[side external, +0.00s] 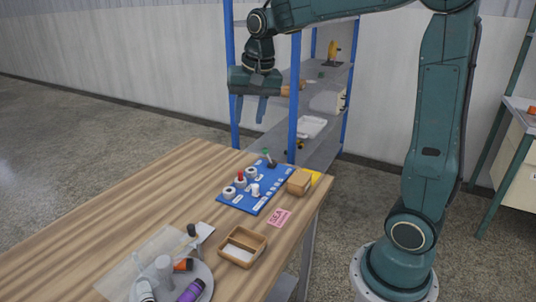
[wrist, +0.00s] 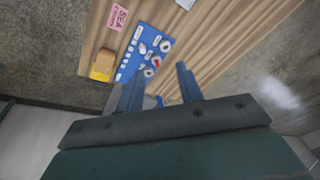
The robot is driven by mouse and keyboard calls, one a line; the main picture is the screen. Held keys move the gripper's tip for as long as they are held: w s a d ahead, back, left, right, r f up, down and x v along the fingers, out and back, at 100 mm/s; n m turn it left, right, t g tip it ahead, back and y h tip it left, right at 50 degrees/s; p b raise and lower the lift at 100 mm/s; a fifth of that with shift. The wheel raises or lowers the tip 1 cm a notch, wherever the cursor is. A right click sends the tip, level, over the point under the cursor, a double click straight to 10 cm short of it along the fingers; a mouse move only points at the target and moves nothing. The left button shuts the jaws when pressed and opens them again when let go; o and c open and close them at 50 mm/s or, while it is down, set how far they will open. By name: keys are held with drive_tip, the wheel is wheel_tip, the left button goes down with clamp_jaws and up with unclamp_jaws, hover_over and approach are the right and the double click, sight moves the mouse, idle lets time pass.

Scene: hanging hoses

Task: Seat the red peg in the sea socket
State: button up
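A blue board (side external: 232,199) lies on the wooden table and carries several white ring sockets with small labels too small to read. The red peg (side external: 240,177) stands in or on one of the white rings; I cannot tell how deep. It shows as a small red spot in the wrist view (wrist: 157,63). A pink card (side external: 279,217) reads SEA, but I cannot tell which ring is the sea socket. My gripper (side external: 251,110) is open and empty, high above the table's far end, fingers down. Its two fingers stand apart in the wrist view (wrist: 159,84).
A white peg (side external: 255,190) and a green-topped peg (side external: 267,155) stand on the board. A wooden tray (side external: 262,248) and a plate with bottles are nearer. A blue-posted shelf (side external: 296,80) stands behind my gripper.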

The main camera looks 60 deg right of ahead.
drive_tip(key=s+a+n+t, duration=0.1)
drive_tip(key=s+a+n, duration=0.3)
drive_tip(key=s, duration=0.6)
drive_tip(key=s+a+f+n+t, duration=0.1)
drive_tip(key=s+a+n, duration=0.3)
drive_tip(key=s, duration=0.6)
drive_tip(key=shift+s+f+n+t+y, duration=0.3)
drive_tip(key=shift+s+n+t, duration=0.1)
drive_tip(key=shift+n, duration=0.2)
